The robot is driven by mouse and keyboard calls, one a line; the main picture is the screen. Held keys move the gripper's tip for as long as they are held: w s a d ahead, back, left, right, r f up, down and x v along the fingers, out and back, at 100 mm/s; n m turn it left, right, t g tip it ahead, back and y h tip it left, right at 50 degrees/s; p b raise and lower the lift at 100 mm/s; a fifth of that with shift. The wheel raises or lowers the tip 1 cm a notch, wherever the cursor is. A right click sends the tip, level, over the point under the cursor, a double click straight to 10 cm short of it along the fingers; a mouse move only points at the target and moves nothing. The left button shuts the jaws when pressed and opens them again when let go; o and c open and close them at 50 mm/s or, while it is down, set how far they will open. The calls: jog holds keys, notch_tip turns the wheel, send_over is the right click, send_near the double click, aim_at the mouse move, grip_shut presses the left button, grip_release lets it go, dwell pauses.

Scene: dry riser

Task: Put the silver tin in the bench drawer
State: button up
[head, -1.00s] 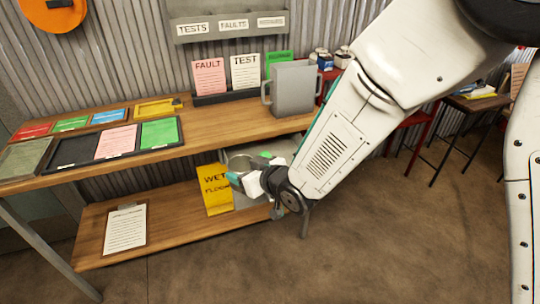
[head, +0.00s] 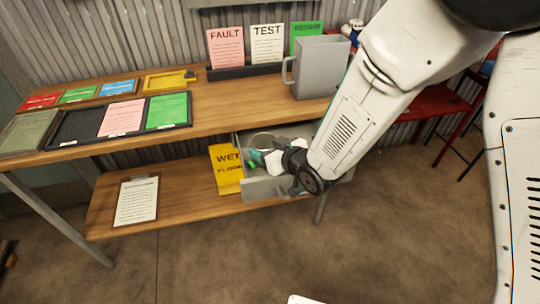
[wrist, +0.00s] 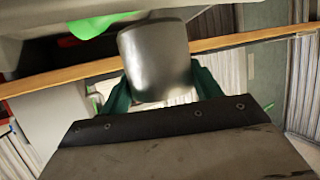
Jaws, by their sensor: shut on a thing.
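The silver tin (wrist: 155,62) is held between the teal fingers of my gripper (wrist: 162,92) in the wrist view. In the head view the tin (head: 262,140) shows as a round grey rim just beyond my gripper (head: 263,157). The bench drawer (head: 268,188) is a grey open drawer below the bench top. The tin and gripper appear over or inside the drawer's opening; I cannot tell how deep. My gripper and arm hide the drawer's right part. A bright green thing (wrist: 95,25) shows beside the tin in the wrist view.
The wooden bench top (head: 225,105) holds trays, cards and a grey jug (head: 322,68) above the drawer. A yellow wet-floor sign (head: 225,169) stands left of the drawer. A clipboard (head: 137,201) lies on the lower shelf. A red stool (head: 437,101) is at right.

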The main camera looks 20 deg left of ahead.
notch_tip(320, 180, down, 5)
jog(key=shift+r, duration=0.15)
dwell(0.3)
jog(key=shift+f, duration=0.5)
jog(key=shift+s+f, duration=0.1)
jog(key=shift+f, duration=0.05)
